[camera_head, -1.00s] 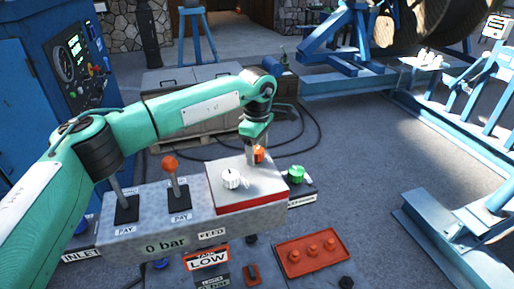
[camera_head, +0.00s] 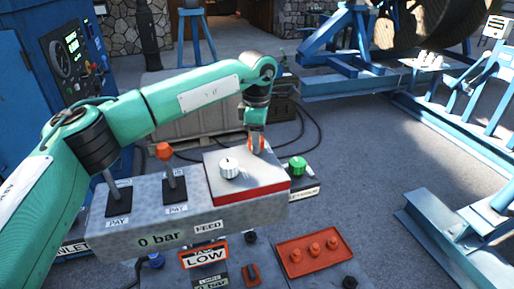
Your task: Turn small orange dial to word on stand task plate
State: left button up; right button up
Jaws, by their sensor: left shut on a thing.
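The small orange dial (camera_head: 261,144) sits at the back right of the raised grey and red box on the stand. My left gripper (camera_head: 255,143) comes down on it from above and is shut on it, hiding most of the dial. A white dial (camera_head: 229,167) stands to the left on the same box. My right gripper is not in view.
An orange-knobbed lever (camera_head: 165,152) and a second lever stand on the grey console (camera_head: 140,226). A green knob (camera_head: 297,165) is right of the box. A red tray (camera_head: 313,255) with several red pieces lies lower right.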

pick_arm(q)
jog(key=n+b, duration=0.2)
jog(key=n, duration=0.1)
jog(key=shift+f+b, duration=0.15)
jog(key=shift+b, duration=0.2)
jog(key=shift+n+b, duration=0.5)
jog(key=shift+n, duration=0.6)
jog(key=o, duration=1)
jog(key=shift+r, duration=0.2)
